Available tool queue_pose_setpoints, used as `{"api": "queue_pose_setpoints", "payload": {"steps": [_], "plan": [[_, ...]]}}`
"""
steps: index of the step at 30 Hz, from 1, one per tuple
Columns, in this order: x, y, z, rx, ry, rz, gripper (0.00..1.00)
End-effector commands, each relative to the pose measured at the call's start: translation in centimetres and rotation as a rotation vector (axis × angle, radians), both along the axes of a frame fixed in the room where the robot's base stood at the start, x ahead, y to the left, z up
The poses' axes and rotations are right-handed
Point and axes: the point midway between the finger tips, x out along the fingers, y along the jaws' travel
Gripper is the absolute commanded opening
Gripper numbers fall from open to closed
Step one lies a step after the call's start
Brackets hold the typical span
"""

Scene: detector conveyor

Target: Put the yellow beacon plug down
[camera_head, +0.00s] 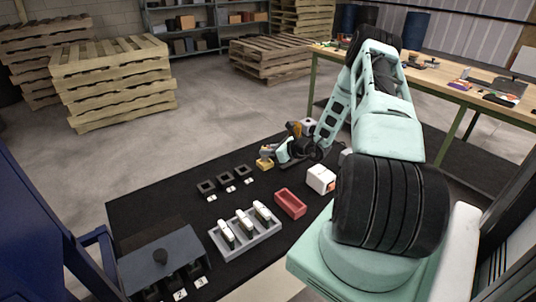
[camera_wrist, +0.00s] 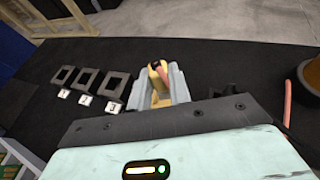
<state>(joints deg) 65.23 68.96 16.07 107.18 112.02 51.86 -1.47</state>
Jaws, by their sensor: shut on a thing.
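The yellow beacon plug (camera_head: 264,164) is at the far right part of the black mat in the head view. My gripper (camera_head: 272,156) is shut on it. In the wrist view the yellow plug (camera_wrist: 157,84) sits upright between the two grey fingers (camera_wrist: 160,92), and its lower part is partly hidden. I cannot tell whether it touches the mat. Three black square sockets (camera_head: 224,180) stand in a row to the left of the gripper, each with a small white number tag. They also show at the left in the wrist view (camera_wrist: 88,81), apart from the plug and with open centres.
A grey rack (camera_head: 260,243) with white-topped pieces, a red tray (camera_head: 290,203) and a white box (camera_head: 319,178) stand nearer on the mat. A blue-grey housing (camera_head: 145,270) is at front left. Bare mat (camera_head: 160,205) lies left of the sockets.

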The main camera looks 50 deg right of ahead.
Motion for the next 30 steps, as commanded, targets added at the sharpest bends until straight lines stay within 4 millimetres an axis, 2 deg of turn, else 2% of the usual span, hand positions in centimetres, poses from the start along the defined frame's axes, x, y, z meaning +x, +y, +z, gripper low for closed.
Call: {"api": "queue_pose_setpoints", "payload": {"steps": [5, 18, 19, 21, 30], "plan": [[0.0, 0.0, -1.9, 0.0, -0.001, 0.001, 0.0], [0.0, 0.0, -2.7, 0.0, -0.001, 0.001, 0.0], [0.0, 0.0, -2.5, 0.0, -0.001, 0.001, 0.28], [0.0, 0.0, -2.5, 0.0, -0.001, 0.001, 0.41], [0.0, 0.0, -2.3, 0.0, -0.001, 0.001, 0.41]]}}
